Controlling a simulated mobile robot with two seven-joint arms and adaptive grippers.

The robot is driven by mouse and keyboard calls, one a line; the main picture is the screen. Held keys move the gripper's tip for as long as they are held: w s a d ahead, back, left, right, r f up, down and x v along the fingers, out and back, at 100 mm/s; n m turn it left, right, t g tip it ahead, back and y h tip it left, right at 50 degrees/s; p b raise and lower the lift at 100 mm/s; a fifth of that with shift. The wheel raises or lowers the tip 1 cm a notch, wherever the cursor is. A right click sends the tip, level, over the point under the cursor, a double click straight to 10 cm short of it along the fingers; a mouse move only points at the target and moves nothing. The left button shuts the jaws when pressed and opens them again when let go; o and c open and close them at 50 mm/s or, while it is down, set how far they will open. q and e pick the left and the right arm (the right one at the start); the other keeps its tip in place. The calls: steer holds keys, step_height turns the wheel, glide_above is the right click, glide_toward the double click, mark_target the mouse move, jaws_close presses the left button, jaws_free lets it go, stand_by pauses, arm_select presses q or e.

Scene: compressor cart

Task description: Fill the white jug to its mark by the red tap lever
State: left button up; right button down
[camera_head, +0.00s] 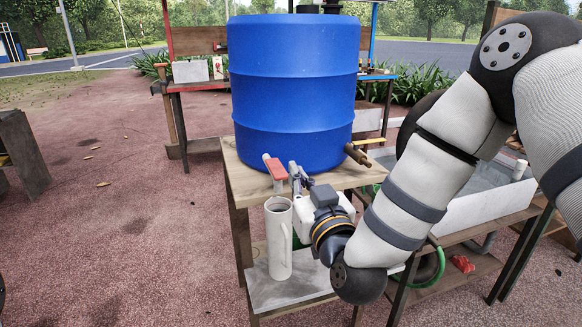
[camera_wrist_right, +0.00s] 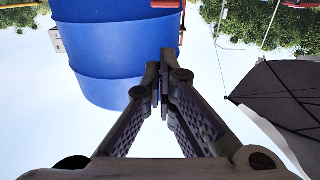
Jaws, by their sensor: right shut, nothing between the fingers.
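The white jug (camera_head: 279,240) stands upright on the low grey shelf, its handle to the right. Its inside and its mark are not visible. The red tap lever (camera_head: 275,168) sits above the jug at the lower front of the blue barrel (camera_head: 293,75). The barrel also shows in the right wrist view (camera_wrist_right: 113,50). My right gripper (camera_head: 296,174) is shut and empty, its tips just right of the red lever; I cannot tell whether they touch it. In the wrist view the fingers (camera_wrist_right: 162,85) meet at their tips. My left gripper is not in view.
The barrel stands on a wooden stand (camera_head: 232,165) with a brown wooden handle (camera_head: 357,154) at its right. Open ground is at the left.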

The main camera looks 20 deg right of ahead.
steer(key=s, duration=0.3)
steer(key=shift+s, duration=0.15)
steer(key=s+f+g+y, duration=0.1)
steer(key=s+f+g, duration=0.5)
steer(key=f, duration=0.7)
steer(key=s+f+g, duration=0.4)
steer(key=s+f, duration=0.4)
steer(key=f, duration=0.4)
steer(key=s+d+f+g, duration=0.2)
steer(key=s+f+g, duration=0.1)
steer(key=s, duration=0.6)
steer(key=s+d+f+g+h, duration=0.1)
steer(key=s+d+f+g, duration=0.1)
steer(key=s, duration=0.7)
steer(key=s+d+f+g, duration=0.2)
steer(key=s+f+g, duration=0.2)
steer(key=s, duration=0.5)
steer(key=shift+s+d+f+m+g+h, duration=0.15)
steer(key=shift+s+f+m+g+h, duration=0.2)
steer(key=shift+g, duration=0.65)
